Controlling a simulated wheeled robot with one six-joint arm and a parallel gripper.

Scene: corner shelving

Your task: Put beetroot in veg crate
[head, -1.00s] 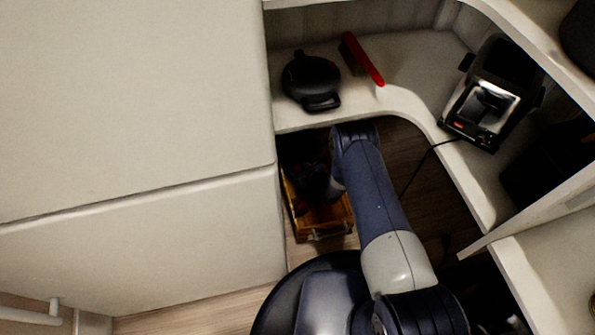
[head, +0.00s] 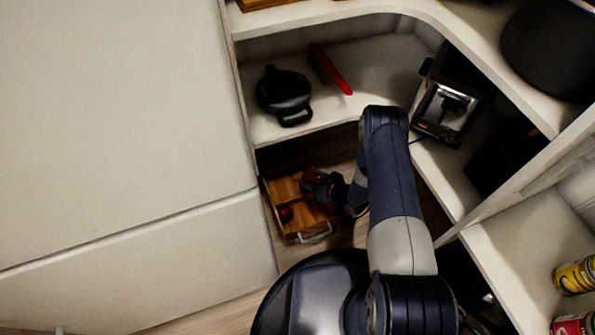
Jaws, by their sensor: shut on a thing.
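The veg crate (head: 291,190) is an open wooden box with a divider and a pale handle at its front. It stands on the floor under the lower shelf. My gripper (head: 314,182) is over the crate's right part, shut on a small dark reddish thing, taken as the beetroot (head: 308,177). The jaws partly hide it, and its shape is too small to make out well. Another small round dark red item (head: 285,214) lies in the crate's front left part.
A black round appliance (head: 284,95) and a red-handled object (head: 331,70) are on the shelf above the crate. A black and silver appliance (head: 446,107) stands to the right. A large pale cabinet (head: 110,130) closes off the left. Cans (head: 575,276) are at lower right.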

